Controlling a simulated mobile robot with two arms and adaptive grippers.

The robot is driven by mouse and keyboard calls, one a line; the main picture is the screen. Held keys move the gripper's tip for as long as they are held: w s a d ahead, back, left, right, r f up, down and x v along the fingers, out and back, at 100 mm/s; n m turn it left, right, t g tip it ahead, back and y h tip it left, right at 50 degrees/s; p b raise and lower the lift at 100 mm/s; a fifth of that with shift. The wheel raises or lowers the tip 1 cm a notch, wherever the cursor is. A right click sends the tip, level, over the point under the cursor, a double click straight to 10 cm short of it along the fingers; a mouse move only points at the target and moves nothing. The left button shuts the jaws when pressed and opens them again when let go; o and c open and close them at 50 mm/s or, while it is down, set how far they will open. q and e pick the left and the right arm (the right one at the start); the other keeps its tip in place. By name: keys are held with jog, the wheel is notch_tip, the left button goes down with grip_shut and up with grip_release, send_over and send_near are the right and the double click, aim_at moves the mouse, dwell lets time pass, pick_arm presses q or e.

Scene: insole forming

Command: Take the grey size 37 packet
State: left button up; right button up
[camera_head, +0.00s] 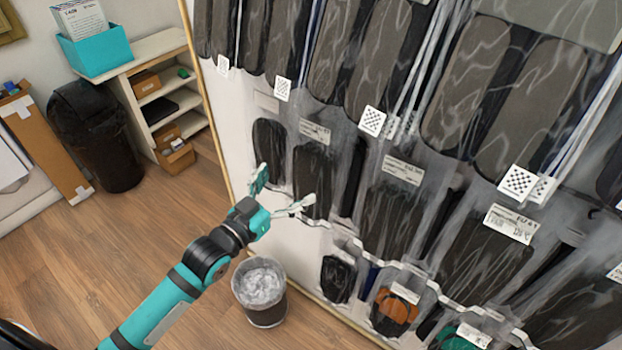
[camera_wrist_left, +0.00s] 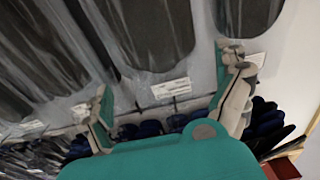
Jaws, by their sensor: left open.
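Clear packets with dark grey insoles hang in rows on a white board. I cannot read their sizes, so I cannot tell which is the grey size 37 packet. In the head view my left gripper (camera_head: 284,190) is open at the lower left of the board. Its fingers are in front of or beside a small dark packet (camera_head: 269,145) and a labelled dark packet (camera_head: 314,172). In the left wrist view the open fingers (camera_wrist_left: 167,72) stand apart, with a dark grey packet (camera_wrist_left: 152,30) and a white label (camera_wrist_left: 172,88) seen between them. Nothing is held.
Larger grey packets (camera_head: 530,105) with checkered tags hang above and to the right. An orange packet (camera_head: 394,308) hangs low. A bin (camera_head: 262,300) with a clear liner stands below my gripper. A black bin (camera_head: 98,135) and a shelf (camera_head: 150,60) are at left.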

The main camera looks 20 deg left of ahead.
aim_at(309, 167)
pick_arm(q)
jog(key=p+x, duration=0.1)
jog(key=x, duration=0.5)
jog(key=shift+w+d+p, duration=0.15)
jog(key=shift+w+p, duration=0.25)
jog(key=shift+w+d+f, duration=0.15)
jog(key=shift+w, duration=0.1)
jog(key=shift+s, duration=0.1)
jog(key=shift+c, duration=0.4)
jog(key=c, duration=1.6)
